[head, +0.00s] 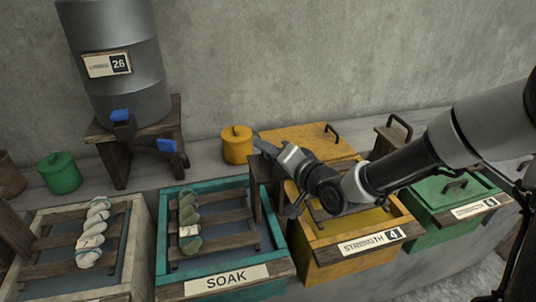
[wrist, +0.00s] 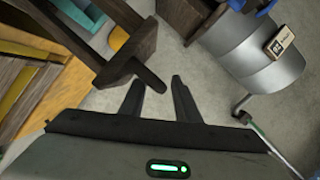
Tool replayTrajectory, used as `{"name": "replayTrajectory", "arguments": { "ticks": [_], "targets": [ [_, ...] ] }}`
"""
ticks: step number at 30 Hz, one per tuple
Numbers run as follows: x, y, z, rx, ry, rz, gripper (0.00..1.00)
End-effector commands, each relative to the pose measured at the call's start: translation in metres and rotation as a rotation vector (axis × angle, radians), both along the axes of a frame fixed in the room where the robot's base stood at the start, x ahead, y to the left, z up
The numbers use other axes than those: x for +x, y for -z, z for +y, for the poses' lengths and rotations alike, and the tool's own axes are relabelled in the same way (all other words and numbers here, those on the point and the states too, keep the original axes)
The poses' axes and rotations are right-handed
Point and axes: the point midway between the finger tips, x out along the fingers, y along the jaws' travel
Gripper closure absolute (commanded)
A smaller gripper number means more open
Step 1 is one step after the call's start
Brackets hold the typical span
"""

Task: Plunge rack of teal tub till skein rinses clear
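The teal tub (head: 172,271), labelled SOAK, stands in the middle foreground of the head view. Its brown slatted rack (head: 218,216) lies across dark liquid, with a twisted grey-green skein (head: 189,214) on it. A dark wooden upright (head: 257,190) rises at the tub's right side. My gripper (head: 272,172) is beside this upright, above the gap towards the yellow tub. In the wrist view my gripper (wrist: 159,85) is open and empty. A dark wooden peg (wrist: 149,76) points at the space between its fingertips; I cannot tell whether they touch.
A pale tub (head: 143,240) with a white skein (head: 93,232) stands left. The yellow tub (head: 338,267), labelled STRENGTH 4, and a green lidded tub (head: 436,229) stand right. A grey barrel (head: 128,75) with blue taps, a green jar (head: 61,174) and a yellow jar (head: 237,147) are behind.

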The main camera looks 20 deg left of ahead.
Motion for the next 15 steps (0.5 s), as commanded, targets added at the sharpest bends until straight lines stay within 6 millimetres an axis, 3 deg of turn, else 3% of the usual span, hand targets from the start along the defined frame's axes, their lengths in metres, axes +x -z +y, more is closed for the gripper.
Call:
{"name": "replayTrajectory", "arguments": {
  "ticks": [4,10,15],
  "targets": [
    [-0.0001,-0.0002,-0.0001,0.000,0.000,0.000,0.71],
    [0.0000,-0.0001,-0.0004,0.000,0.000,0.000,1.00],
    [-0.0001,-0.0001,-0.0004,-0.001,0.000,-0.001,1.00]
  ]
}}
